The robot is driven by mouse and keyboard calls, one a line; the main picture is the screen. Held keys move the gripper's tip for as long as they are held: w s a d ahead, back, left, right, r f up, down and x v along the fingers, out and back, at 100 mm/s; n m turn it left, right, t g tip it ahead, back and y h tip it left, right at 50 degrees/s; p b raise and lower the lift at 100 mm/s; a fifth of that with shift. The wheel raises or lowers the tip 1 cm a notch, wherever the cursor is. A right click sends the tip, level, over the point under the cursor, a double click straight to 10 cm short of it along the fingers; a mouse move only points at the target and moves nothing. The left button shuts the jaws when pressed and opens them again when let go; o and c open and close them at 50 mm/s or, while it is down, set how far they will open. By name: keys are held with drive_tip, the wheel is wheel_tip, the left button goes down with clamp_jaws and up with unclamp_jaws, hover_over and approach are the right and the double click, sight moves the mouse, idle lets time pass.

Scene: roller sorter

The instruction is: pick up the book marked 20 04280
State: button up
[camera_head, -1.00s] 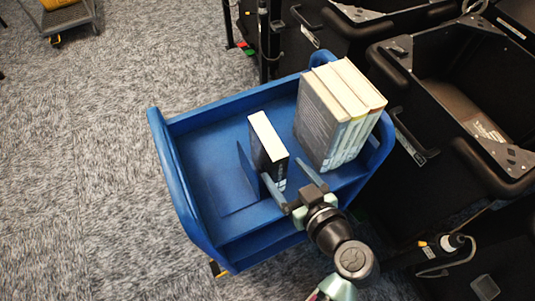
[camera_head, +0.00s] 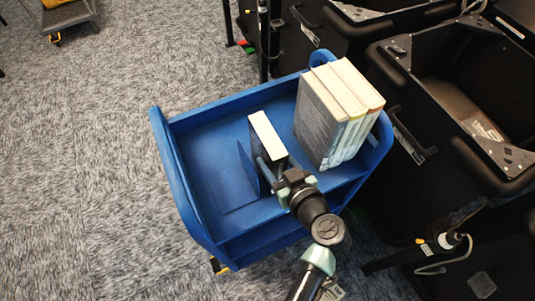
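A thin dark book with white page edges on top (camera_head: 266,134) stands upright on the blue cart's top shelf (camera_head: 205,160), apart from the thicker books. The marking on its spine is too small to read and is partly hidden by my gripper. My gripper (camera_head: 272,168) is at the near, spine end of this book. Its fingers lie along the two sides of the book and look shut on it, though the right finger is mostly hidden. The book is still on the shelf. A thin blue upright plate (camera_head: 246,170) stands just left of it.
Several thicker upright books (camera_head: 345,110) stand close on the right, by the cart's raised end. The shelf's left part is bare. Black bins (camera_head: 450,100) crowd the right side. A grey trolley (camera_head: 58,17) stands far left on open carpet.

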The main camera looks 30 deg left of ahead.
clamp_jaws()
drive_tip(key=shift+r, duration=0.15)
